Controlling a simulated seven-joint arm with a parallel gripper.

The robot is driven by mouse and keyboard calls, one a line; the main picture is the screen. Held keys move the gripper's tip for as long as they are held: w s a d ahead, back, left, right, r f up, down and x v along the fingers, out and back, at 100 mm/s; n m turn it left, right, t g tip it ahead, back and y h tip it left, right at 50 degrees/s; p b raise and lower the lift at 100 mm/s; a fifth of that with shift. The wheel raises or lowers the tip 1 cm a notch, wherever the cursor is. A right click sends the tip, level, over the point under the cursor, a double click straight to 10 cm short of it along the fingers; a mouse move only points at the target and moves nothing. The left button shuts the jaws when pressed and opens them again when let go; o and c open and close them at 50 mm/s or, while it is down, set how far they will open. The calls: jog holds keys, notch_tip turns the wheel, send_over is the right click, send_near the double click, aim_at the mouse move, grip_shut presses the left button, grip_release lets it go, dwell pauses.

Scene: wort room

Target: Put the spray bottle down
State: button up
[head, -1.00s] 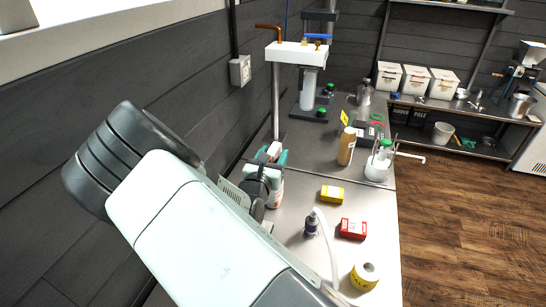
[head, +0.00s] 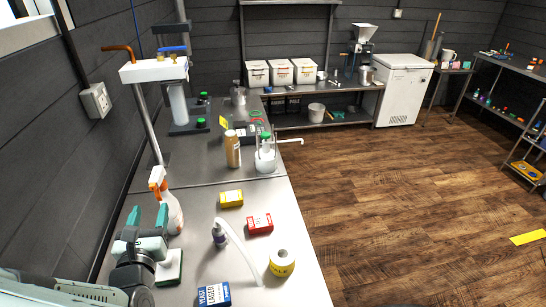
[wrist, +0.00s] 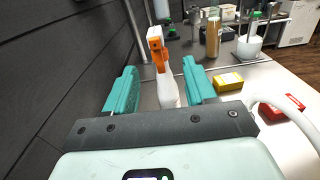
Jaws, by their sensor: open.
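The spray bottle (head: 174,213), white with an orange trigger head, stands upright on the steel counter (head: 200,205) near the wall in the head view. My gripper (head: 148,217) is open and empty, on the near side of the bottle, with its teal fingers pointing toward it. In the wrist view the bottle (wrist: 166,85) stands beyond and between the two teal fingers (wrist: 160,90), and neither finger appears to touch it.
A green-and-white sponge (head: 170,267) lies right beside my gripper. A brown bottle (head: 233,150) stands farther back.

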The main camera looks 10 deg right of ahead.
jog(key=s+d+r+m+g+h, duration=0.1)
jog(key=d+r+m+g+h, duration=0.5)
jog(key=d+m, duration=0.5)
jog(key=d+r+m+g+h, duration=0.45)
jog(key=d+r+m, duration=0.35)
jog(key=d, duration=0.6)
jog(key=s+d+r+m+g+y, duration=0.6)
jog(key=s+d+m, duration=0.1)
jog(key=s+m, duration=0.3)
jog(key=s+a+r+m+t+y, duration=0.1)
jog(key=s+r+m+t+y, duration=0.3)
jog(key=s+r+m+y, duration=0.1)
jog(key=shift+s+a+r+m, duration=0.4)
jog(key=shift+s+r+m, duration=0.45)
jog(key=shift+s, duration=0.8)
jog(key=shift+r, duration=0.15)
dwell(2.2)
